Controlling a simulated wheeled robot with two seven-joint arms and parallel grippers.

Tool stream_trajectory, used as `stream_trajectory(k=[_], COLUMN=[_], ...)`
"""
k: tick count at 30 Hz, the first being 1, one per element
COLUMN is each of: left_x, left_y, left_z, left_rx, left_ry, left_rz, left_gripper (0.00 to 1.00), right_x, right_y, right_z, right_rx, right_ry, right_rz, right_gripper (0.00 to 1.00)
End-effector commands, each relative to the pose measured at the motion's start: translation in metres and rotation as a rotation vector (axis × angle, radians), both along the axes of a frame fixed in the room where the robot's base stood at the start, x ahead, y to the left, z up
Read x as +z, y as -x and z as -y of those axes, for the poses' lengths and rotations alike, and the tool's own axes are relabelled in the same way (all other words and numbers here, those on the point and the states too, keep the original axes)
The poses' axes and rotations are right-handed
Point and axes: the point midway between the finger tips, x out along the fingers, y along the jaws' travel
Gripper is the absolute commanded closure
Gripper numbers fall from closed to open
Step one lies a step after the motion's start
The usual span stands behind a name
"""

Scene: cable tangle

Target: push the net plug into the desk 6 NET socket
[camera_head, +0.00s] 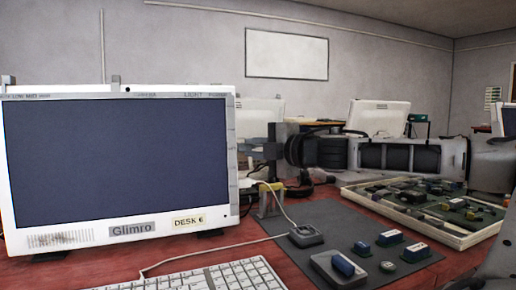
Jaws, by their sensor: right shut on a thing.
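The white desk 6 monitor (118,165) stands at the left with a dark screen and a "DESK 6" label at its lower right. Small labels run along its top and right edges; I cannot make out a NET socket. My right arm comes in from the right, and its gripper (269,192) is beside the monitor's right edge, above the desk. It is shut on a small yellowish piece that looks like the net plug (269,186), mostly hidden by the fingers. A pale cable (288,212) curves down from there. My left gripper is not in view.
A grey mat (330,215) holds a dark puck-like block (305,235) and several small blue and grey parts. A shallow tray (462,240) of parts lies at the right. A white keyboard (215,278) is in front of the monitor. Other monitors stand behind.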

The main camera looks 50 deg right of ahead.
Motion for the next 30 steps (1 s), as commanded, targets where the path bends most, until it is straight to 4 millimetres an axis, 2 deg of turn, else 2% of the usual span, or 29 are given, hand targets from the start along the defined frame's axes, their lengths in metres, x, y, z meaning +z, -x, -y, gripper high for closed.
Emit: stream_trajectory(k=[9,10,12,13,23,26,30], left_x=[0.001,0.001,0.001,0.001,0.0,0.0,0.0], left_y=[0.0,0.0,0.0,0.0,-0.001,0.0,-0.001], left_z=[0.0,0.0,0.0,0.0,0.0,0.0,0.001], left_rx=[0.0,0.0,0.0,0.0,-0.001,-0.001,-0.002], left_ry=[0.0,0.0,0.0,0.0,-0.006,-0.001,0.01], left_rz=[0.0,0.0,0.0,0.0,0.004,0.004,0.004], left_gripper=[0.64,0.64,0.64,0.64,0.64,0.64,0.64], right_x=[0.0,0.0,0.0,0.0,0.0,0.002,0.004], right_y=[-0.003,-0.003,-0.003,-0.003,-0.001,0.01,0.038], right_z=[-0.006,-0.006,-0.006,-0.006,-0.005,-0.005,-0.007], right_rx=[0.005,0.006,0.005,0.005,0.002,0.001,-0.002], right_ry=[0.0,0.0,0.0,0.0,0.001,0.004,0.004], right_rz=[-0.001,-0.001,-0.001,-0.001,0.0,0.002,0.003], right_gripper=[1.0,0.81,0.62,0.59,0.59,0.59,0.59])
